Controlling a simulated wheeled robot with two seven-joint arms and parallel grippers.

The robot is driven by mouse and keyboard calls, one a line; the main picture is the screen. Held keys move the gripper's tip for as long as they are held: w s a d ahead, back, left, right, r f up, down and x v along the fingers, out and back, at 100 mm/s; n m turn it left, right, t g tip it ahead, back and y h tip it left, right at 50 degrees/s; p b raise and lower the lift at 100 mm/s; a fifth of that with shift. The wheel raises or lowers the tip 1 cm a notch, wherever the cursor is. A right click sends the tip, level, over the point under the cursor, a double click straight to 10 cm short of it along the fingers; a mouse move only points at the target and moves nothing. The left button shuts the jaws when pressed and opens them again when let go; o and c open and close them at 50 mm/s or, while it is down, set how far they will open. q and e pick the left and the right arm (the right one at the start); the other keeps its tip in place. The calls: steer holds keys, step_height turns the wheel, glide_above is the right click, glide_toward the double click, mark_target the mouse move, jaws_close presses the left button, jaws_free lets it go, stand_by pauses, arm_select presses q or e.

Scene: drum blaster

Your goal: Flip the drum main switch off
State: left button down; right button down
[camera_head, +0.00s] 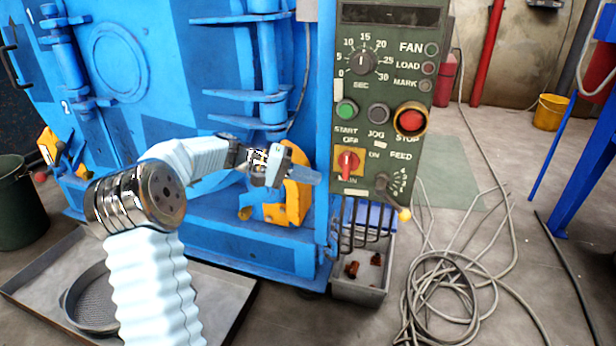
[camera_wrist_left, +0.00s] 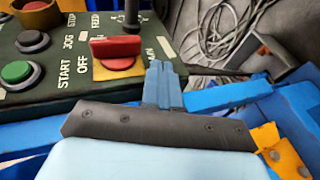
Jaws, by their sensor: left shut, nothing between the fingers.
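The main switch (camera_head: 347,162) is a red rotary handle on a yellow plate, low on the green control panel (camera_head: 388,70). Labels OFF and ON stand near it, and in the head view the handle is roughly upright. It also shows in the left wrist view (camera_wrist_left: 116,48), with OFF printed beside it. My left gripper (camera_head: 312,176) is shut and empty, left of the switch and apart from it in the head view. In the left wrist view its fingers (camera_wrist_left: 160,85) are together near the yellow plate; whether they touch it I cannot tell. My right gripper is not in view.
Start (camera_head: 346,110), jog (camera_head: 378,113) and stop (camera_head: 410,120) buttons sit above the switch. The blue machine (camera_head: 200,90) stands left of the panel. A cable coil (camera_head: 440,290) lies on the floor at right.

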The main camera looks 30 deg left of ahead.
arm_select(q)
steer(key=s+a+p, duration=0.1)
steer(key=s+a, duration=0.3)
steer(key=a, duration=0.4)
steer(key=shift+s+a, duration=0.15)
steer(key=shift+s, duration=0.2)
steer(key=d+f+n+g+y, duration=0.15)
steer(key=d+f, duration=0.45)
steer(key=f, duration=0.6)
steer(key=d+f+n+g+y, duration=0.1)
steer(key=d+f+g+y, duration=0.15)
steer(key=d+f, duration=0.75)
steer(key=s+d+f+g+y, duration=0.1)
steer(key=s+d+f, duration=0.15)
steer(key=f, duration=0.35)
steer(key=s+d+f+g+y, duration=0.1)
steer(key=s+d+f, duration=0.15)
steer(key=f, duration=0.45)
steer(key=s+d+f+m+y, duration=0.1)
steer(key=s+d+f+m, duration=0.3)
steer(key=s, duration=0.4)
steer(key=s+d+f+m+y, duration=0.1)
steer(key=s+d+f, duration=0.2)
steer(key=s+d, duration=0.45)
step_height(320, 180, up, 13)
steer(key=p, duration=1.3)
steer(key=shift+s+p, duration=0.25)
steer(key=shift+p, duration=0.15)
steer(key=shift+m, duration=0.25)
